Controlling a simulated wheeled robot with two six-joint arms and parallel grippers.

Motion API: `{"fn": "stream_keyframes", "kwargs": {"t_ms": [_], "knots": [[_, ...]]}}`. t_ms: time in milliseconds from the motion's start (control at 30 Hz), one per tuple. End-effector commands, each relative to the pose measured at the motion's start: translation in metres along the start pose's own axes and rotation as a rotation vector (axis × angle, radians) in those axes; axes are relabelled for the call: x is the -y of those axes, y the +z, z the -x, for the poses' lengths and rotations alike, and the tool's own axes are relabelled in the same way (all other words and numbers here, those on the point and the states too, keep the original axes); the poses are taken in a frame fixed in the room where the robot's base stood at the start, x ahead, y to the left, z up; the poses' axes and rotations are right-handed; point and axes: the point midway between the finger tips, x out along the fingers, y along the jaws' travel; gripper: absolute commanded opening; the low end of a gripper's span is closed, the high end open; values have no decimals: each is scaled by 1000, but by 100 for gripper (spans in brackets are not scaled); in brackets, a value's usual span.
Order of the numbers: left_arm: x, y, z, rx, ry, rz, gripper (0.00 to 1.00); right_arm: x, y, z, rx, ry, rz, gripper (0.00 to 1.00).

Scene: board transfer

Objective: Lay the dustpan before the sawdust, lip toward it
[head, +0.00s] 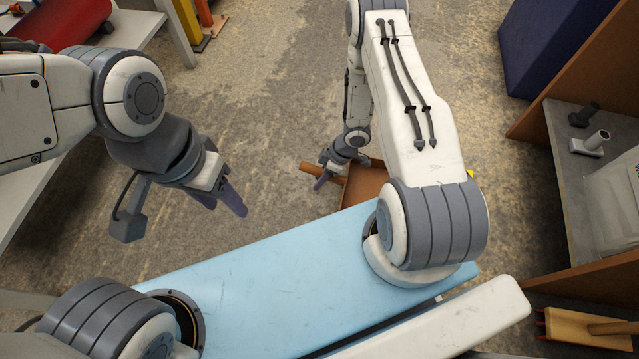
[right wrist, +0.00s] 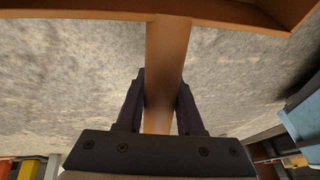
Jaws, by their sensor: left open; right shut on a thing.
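The dustpan (head: 366,187) is orange-brown and held over the floor in the head view, partly hidden behind my right arm. Its handle (head: 311,169) points left. My right gripper (head: 325,176) is shut on that handle. In the right wrist view the handle (right wrist: 166,55) runs between both fingers of my gripper (right wrist: 162,88), and the pan's edge (right wrist: 235,12) spans the top. My left gripper (head: 228,203) is open and empty, left of the dustpan and apart from it. I cannot make out a distinct sawdust pile on the mottled floor; my right arm hides part of it.
A white table (head: 28,184) stands at the left, with a red cylinder (head: 62,20) at the upper left. A dark blue box (head: 550,45) and a wooden shelf unit (head: 575,105) stand at the right. The floor (head: 275,75) between them is open.

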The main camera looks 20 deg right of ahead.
Motion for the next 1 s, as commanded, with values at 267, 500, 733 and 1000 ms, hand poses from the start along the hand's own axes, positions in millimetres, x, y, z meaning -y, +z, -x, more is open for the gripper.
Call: {"fn": "stream_keyframes", "kwargs": {"t_ms": [267, 500, 733, 1000], "knots": [[1, 1, -13, 0, 0, 0, 50, -3, 5, -14, 0, 0, 0, 0], [1, 1, -14, 0, 0, 0, 50, -4, 6, -16, 0, 0, 1, 52], [1, 1, -14, 0, 0, 0, 50, -3, 6, -16, 0, 0, 1, 66], [0, 0, -4, 0, 0, 0, 50, -3, 4, -2, -1, 1, 1, 66]]}}
